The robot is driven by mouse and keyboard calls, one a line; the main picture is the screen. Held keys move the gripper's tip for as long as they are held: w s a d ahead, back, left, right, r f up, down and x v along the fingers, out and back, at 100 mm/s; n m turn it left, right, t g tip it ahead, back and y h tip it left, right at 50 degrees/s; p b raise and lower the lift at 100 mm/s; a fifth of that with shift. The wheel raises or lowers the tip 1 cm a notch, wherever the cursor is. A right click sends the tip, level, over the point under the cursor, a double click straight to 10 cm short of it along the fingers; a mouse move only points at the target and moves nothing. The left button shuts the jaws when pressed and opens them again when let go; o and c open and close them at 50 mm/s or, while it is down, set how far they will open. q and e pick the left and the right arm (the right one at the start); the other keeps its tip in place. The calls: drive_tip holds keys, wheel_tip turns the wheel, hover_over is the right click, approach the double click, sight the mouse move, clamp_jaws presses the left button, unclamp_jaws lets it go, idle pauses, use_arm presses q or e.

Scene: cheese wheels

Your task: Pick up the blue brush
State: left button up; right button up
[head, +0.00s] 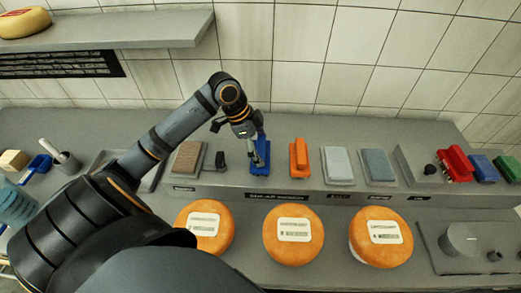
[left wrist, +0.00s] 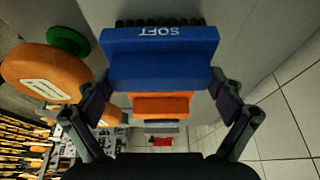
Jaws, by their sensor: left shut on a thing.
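The blue brush (head: 261,158) stands on the raised grey ledge in the middle of the head view. It also fills the upper middle of the left wrist view (left wrist: 160,68), with "SOFT" written on it and dark bristles along one edge. My left gripper (head: 254,148) reaches it from above and behind. In the left wrist view its two fingers (left wrist: 163,100) lie on either side of the blue handle, shut on it. I cannot tell whether the brush is clear of the ledge. My right gripper is not in view.
An orange brush (head: 299,158) stands just right of the blue one. A dark small object (head: 220,161) and a brown block (head: 187,158) are at its left. Grey-blue pads (head: 337,164) lie further right. Orange cheese wheels (head: 293,252) sit in front, below the ledge. A tiled wall is behind.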

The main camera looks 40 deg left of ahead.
use_arm(q)
wheel_tip(320, 180, up, 3)
drive_tip(key=shift+s+a+f+b, duration=0.1)
drive_tip(key=shift+b, duration=0.45)
drive_tip(key=s+r, duration=0.2)
drive_tip(key=shift+s+d+r+b, duration=0.15)
drive_tip(key=shift+d+r+b, duration=0.15)
drive_tip(key=shift+r, duration=0.1)
drive_tip(key=s+d+r+b, duration=0.3)
drive_tip(key=s+r+b, duration=0.4)
drive_tip(key=s+b, duration=0.4)
drive_tip(key=shift+d+b, duration=0.4)
drive_tip(key=shift+b, duration=0.05)
drive_tip(key=o, duration=0.7)
drive_tip(key=c, duration=0.4)
wheel_tip(320, 180, up, 2)
drive_tip(key=shift+p, duration=1.05)
drive_tip(key=shift+w, duration=0.1)
